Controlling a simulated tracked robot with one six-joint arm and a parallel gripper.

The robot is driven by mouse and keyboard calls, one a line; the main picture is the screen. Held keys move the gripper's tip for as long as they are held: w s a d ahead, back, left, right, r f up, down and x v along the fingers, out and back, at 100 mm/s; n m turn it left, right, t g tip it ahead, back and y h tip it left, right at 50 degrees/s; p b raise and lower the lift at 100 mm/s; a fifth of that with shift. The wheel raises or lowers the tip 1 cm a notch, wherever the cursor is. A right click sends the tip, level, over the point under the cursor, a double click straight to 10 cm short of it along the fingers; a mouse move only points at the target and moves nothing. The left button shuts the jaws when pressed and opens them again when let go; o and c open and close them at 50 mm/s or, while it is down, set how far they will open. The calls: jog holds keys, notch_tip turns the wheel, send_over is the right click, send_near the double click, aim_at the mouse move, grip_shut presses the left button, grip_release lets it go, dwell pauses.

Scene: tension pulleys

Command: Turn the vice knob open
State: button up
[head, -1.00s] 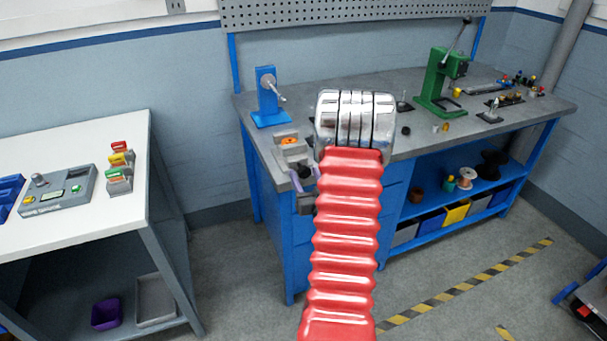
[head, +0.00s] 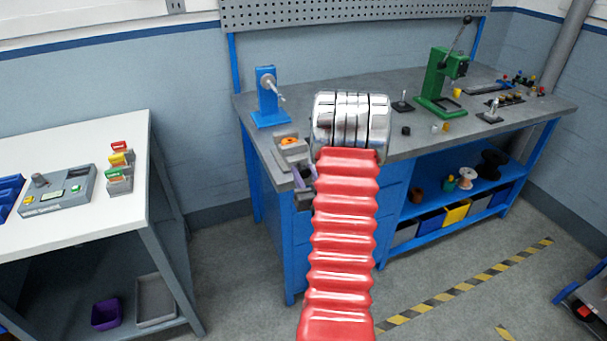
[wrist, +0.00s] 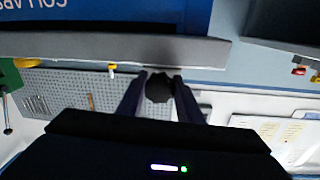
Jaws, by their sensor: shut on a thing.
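The vice (head: 283,158) is a grey block at the left front corner of the blue bench, with an orange piece (head: 287,141) on top. In the wrist view the vice knob (wrist: 159,88) is a dark, roughly round shape between the two dark purple fingers of my gripper (wrist: 160,82). My gripper is shut on it. In the head view a purple finger of my gripper (head: 309,176) shows beside the front of the vice. My red and chrome arm hides the rest of the gripper and the knob there.
A blue stand (head: 267,97) with a crank stands behind the vice. A green press (head: 440,82) and small parts are farther right on the grey benchtop (head: 375,88). A white table (head: 60,160) is at left. The floor between table and bench is clear.

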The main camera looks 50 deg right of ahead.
jog(key=shift+c, duration=0.6)
jog(key=shift+n, duration=1.5)
jog(key=o, duration=1)
jog(key=shift+s, duration=0.1)
